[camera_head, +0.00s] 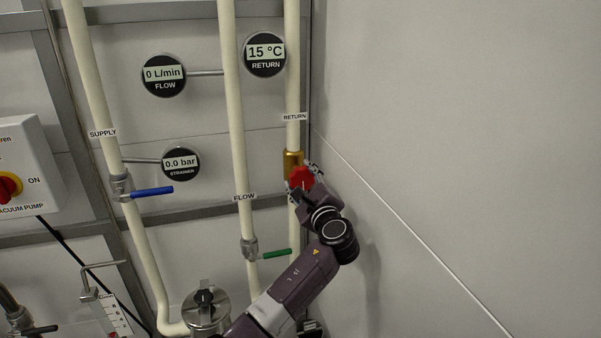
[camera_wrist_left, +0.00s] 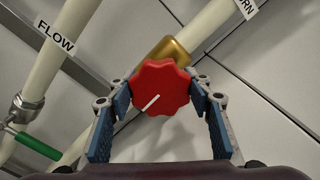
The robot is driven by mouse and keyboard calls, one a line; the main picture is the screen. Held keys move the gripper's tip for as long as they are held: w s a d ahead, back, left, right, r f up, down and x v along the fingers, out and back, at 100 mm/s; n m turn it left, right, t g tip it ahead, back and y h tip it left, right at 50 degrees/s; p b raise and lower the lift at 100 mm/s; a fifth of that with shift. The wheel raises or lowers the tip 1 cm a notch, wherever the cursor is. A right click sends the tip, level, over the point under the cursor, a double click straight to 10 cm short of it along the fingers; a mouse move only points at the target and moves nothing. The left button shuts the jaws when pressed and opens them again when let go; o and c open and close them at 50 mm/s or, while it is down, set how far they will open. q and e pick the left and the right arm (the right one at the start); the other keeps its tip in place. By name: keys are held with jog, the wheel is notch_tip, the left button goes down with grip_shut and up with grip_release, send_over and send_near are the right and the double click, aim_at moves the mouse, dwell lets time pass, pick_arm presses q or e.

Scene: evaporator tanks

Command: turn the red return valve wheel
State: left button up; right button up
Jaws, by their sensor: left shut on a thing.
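The red return valve wheel (camera_head: 302,177) sits on a brass valve body (camera_head: 292,162) on the pipe labelled RETURN. In the left wrist view the wheel (camera_wrist_left: 161,88) is a lobed red knob with a white line pointing to the lower left. The brass body (camera_wrist_left: 169,50) shows behind it. My left gripper (camera_head: 303,181) is at the wheel, one finger on each side. In the left wrist view the gripper (camera_wrist_left: 161,96) has its blue-padded fingers shut on the wheel's rim. My right gripper is not in view.
The return gauge (camera_head: 265,54) reads 15 °C and the flow gauge (camera_head: 164,76) reads 0 L/min. A green lever (camera_head: 277,253) on the FLOW pipe is left of my arm. A blue lever (camera_head: 152,191) is on the SUPPLY pipe. A bare wall (camera_head: 460,150) stands at right.

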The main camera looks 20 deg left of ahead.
pick_arm(q)
jog(key=m, duration=0.6)
jog(key=shift+f+m, duration=0.1)
jog(key=shift+m, duration=0.2)
jog(key=m, duration=0.6)
jog(key=shift+w+d, duration=0.1)
jog(key=shift+d, duration=0.05)
jog(key=shift+m, duration=0.4)
jog(key=o, duration=1.2)
jog(key=v, duration=1.2)
